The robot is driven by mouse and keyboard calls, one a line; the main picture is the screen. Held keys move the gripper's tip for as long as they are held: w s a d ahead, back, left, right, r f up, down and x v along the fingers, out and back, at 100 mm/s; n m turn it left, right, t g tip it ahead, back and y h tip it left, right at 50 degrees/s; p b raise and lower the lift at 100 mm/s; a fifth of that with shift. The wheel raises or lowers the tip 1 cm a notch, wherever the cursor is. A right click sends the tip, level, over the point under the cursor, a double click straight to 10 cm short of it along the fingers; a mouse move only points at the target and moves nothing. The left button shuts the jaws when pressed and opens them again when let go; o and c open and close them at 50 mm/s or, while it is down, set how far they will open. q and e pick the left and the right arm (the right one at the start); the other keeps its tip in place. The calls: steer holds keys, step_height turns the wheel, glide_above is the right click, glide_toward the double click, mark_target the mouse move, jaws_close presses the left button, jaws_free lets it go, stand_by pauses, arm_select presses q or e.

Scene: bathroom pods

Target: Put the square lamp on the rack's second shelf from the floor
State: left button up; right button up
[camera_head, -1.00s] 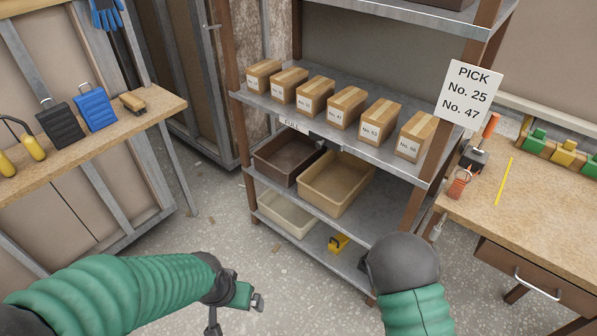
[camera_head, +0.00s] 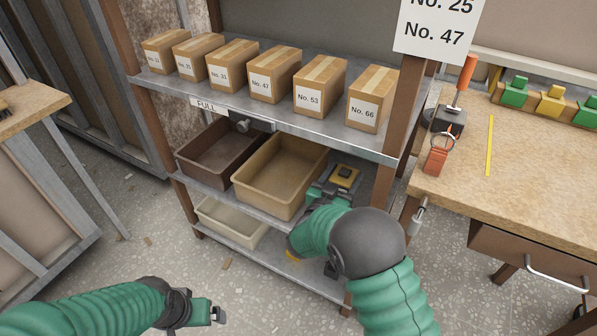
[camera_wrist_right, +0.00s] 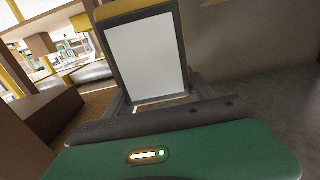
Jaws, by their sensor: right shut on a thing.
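The square lamp (camera_head: 345,175), yellow with a dark frame, is in my right gripper (camera_head: 330,188), at the right part of the rack's second shelf (camera_head: 278,219). I cannot tell whether it touches the shelf. In the right wrist view the lamp (camera_wrist_right: 145,55) shows a pale panel in a dark frame, close in front of the gripper. My right forearm hides much of that shelf's front right. My left gripper (camera_head: 210,312) is low in front of the rack, away from everything; its finger gap is unclear.
A brown bin (camera_head: 215,155) and a tan bin (camera_head: 280,175) stand left of the lamp. Several labelled cartons (camera_head: 318,88) line the shelf above. A white bin (camera_head: 232,222) and a partly hidden yellow thing (camera_head: 292,256) are on the bottom shelf. A workbench (camera_head: 520,150) stands right.

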steer(key=f+b, duration=0.1)
steer(key=f, duration=0.2)
steer(key=a+f+b, duration=0.1)
steer(key=f+b, duration=0.1)
steer(key=f, duration=0.1)
steer(key=shift+a, duration=0.1)
steer(key=f+b, duration=0.2)
steer(key=f, duration=0.1)
steer(key=shift+s+d+f, duration=0.1)
steer(key=shift+d+f, duration=0.15)
steer(key=shift+d, duration=0.1)
steer(key=shift+d+f, duration=0.1)
steer(key=shift+f, duration=0.05)
steer(key=shift+a, duration=0.2)
steer(key=o, duration=1.8)
